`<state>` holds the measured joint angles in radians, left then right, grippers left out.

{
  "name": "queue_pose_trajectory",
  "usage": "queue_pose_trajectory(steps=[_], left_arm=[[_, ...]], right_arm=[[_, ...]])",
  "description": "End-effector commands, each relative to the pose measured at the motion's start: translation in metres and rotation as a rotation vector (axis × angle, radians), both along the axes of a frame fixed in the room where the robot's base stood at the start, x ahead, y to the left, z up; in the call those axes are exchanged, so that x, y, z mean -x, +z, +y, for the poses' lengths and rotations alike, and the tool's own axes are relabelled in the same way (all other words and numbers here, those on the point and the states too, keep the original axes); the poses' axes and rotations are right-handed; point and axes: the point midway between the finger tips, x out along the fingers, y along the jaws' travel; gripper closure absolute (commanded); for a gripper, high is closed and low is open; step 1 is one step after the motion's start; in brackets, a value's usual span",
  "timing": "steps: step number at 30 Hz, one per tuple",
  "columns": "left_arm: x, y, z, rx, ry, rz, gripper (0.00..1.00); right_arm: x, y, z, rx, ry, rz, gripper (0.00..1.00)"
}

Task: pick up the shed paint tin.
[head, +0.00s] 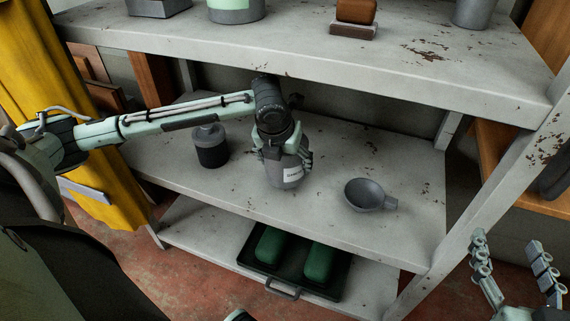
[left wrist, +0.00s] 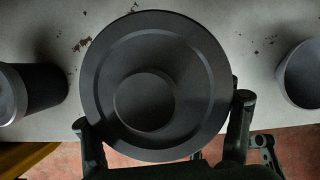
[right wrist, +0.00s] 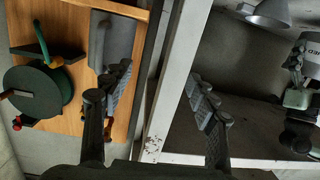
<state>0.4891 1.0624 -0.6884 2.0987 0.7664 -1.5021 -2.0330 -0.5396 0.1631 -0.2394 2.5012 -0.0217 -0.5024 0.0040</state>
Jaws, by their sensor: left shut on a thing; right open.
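The paint tin (head: 287,176), grey with a white label, is at the middle shelf (head: 330,140), upright or nearly so. I cannot tell whether its base touches the shelf. My left gripper (head: 284,158) reaches in from above and is shut on the tin, with fingers on both sides. In the left wrist view the tin's round dark top (left wrist: 145,100) fills the middle, between the fingers. The label's writing is too small to read surely. My right gripper (head: 510,252) is open and empty, outside the shelf's right post; its spread fingers also show in the right wrist view (right wrist: 160,90).
A dark lidded jar (head: 211,147) stands left of the tin, and a grey funnel-like bowl (head: 368,194) lies to its right. A black tray (head: 337,289) with green blocks is below. A yellow curtain (head: 100,185) hangs at left.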

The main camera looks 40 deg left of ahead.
Motion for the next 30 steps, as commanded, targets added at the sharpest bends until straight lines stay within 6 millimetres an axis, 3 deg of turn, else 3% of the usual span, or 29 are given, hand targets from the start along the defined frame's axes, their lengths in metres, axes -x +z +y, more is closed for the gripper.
queue_pose_trajectory(steps=[11,21,27,30], left_arm=[[0.044,0.002,-0.015,-0.002,-0.005,0.001,0.71],[0.120,0.003,-0.040,-0.001,-0.005,0.001,0.71],[0.146,0.005,-0.049,0.000,-0.003,0.001,0.71],[0.147,0.005,-0.050,0.000,0.001,0.000,0.71]], right_arm=[[0.003,-0.022,-0.014,0.050,-0.024,0.108,0.41],[0.010,-0.049,-0.032,0.106,-0.056,0.238,0.41],[0.030,-0.084,-0.063,0.186,-0.111,0.443,0.41],[0.041,-0.102,-0.078,0.220,-0.136,0.543,0.41]])
